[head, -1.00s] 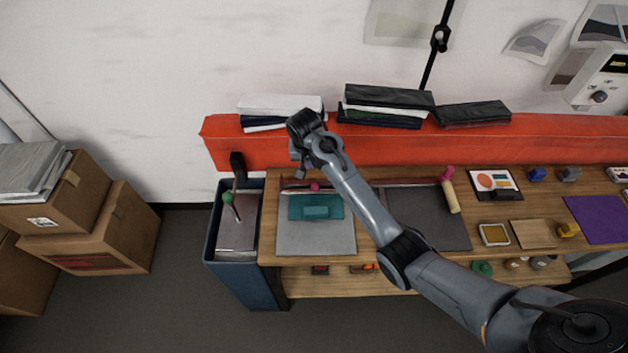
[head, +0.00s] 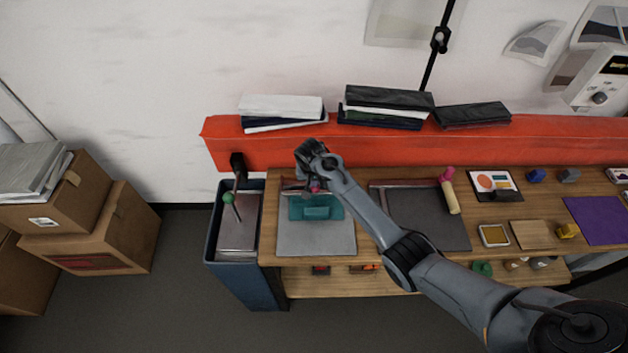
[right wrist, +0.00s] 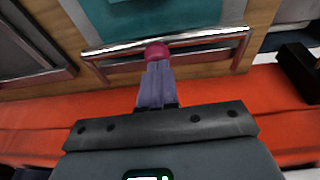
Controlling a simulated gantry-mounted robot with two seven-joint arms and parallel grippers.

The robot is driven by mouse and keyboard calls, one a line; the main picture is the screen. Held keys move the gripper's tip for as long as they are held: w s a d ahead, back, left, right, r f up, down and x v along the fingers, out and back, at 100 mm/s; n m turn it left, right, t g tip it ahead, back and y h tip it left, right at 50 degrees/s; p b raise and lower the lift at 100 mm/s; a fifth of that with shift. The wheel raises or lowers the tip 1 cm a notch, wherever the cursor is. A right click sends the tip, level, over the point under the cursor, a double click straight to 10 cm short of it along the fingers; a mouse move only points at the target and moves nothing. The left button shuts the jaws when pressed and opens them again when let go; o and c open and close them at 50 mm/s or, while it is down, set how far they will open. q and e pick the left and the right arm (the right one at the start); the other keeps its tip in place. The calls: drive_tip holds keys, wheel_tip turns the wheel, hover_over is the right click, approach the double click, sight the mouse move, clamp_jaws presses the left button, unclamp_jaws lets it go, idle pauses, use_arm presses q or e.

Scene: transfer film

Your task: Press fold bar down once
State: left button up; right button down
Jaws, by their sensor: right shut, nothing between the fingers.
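The fold bar, a thin metal bar (right wrist: 205,40) with a round pink knob (right wrist: 157,51) at its middle, spans the upper part of the right wrist view. In the head view the knob (head: 315,189) shows small at the back edge of a grey plate (head: 316,241) with a teal piece (head: 318,212) on it. My right gripper (right wrist: 156,66) is shut and empty. Its fingertips are right at the knob in the right wrist view; I cannot tell whether they touch it. In the head view my right gripper (head: 313,182) is above the bar. My left gripper is not in view.
A red padded beam (head: 560,138) runs behind the table. A blue bin (head: 212,235) stands at the left. Several small items lie on the right of the table.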

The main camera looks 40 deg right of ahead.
drive_tip(key=shift+s+a+f+t+p, duration=0.1)
drive_tip(key=shift+s+f+t+p, duration=0.2)
drive_tip(key=shift+f, duration=0.25)
drive_tip(key=shift+s+a+f+h, duration=0.1)
drive_tip(key=shift+f+h, duration=0.2)
drive_tip(key=shift+f, duration=0.05)
drive_tip(key=shift+r, duration=0.1)
